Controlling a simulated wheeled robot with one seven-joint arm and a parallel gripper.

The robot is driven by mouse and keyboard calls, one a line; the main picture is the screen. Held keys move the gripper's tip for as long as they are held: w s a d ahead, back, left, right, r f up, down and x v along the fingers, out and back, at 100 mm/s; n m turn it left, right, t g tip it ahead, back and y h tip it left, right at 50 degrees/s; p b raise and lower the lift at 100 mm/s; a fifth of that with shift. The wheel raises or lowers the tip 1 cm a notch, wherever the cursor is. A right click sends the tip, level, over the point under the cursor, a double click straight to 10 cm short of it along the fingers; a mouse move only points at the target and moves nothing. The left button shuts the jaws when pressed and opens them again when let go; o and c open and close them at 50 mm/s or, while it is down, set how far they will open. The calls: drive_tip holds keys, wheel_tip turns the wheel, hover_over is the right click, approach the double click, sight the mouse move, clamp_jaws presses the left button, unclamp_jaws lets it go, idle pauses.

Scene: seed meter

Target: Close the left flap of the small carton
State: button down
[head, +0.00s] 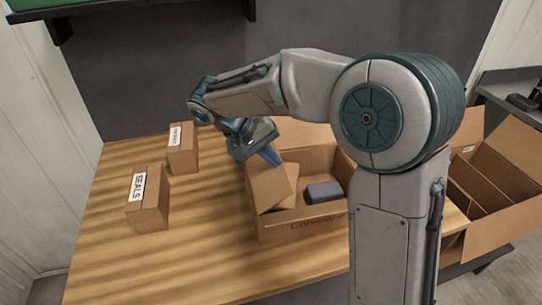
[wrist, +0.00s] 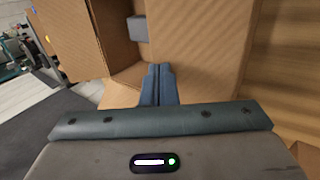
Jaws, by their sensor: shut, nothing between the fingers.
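The small carton (head: 305,228) is an open brown cardboard box on the wooden table, with printing on its front. Its left flap (head: 268,186) leans in over the left part of the opening, tilted and not flat. A dark grey block (head: 325,192) lies inside the carton and also shows in the wrist view (wrist: 137,29). My gripper (head: 274,158) is shut and empty, its blue fingertips at the flap's upper edge. In the wrist view the shut fingertips (wrist: 159,70) are over a broad cardboard panel (wrist: 198,50); whether they touch it I cannot tell.
A box marked SEALS (head: 148,208) and another labelled box (head: 183,153) stand on the left of the table (head: 185,265). A larger open carton (head: 495,190) is at the right, partly behind my arm. A raised rear flap (head: 300,133) stands behind the gripper. The front left table is clear.

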drive_tip(key=d+y, duration=0.1)
drive_tip(key=f+y, duration=0.1)
drive_tip(key=d+f+g+y, duration=0.1)
drive_tip(key=y, duration=0.1)
drive_tip(key=shift+w+d+f, duration=0.25)
drive_tip(key=shift+d, duration=0.1)
drive_tip(key=shift+w+d+f+y+b, duration=0.1)
drive_tip(key=shift+d+f+y+b, duration=0.25)
drive_tip(key=shift+f+y, duration=0.5)
drive_tip(key=shift+d+f, duration=0.1)
drive_tip(key=shift+f, duration=0.45)
drive_tip(key=shift+r+p, duration=0.65)
drive_tip(key=shift+r, duration=0.5)
wheel_tip(320, 180, up, 13)
drive_tip(key=p, duration=0.2)
drive_tip(key=shift+r, duration=0.15)
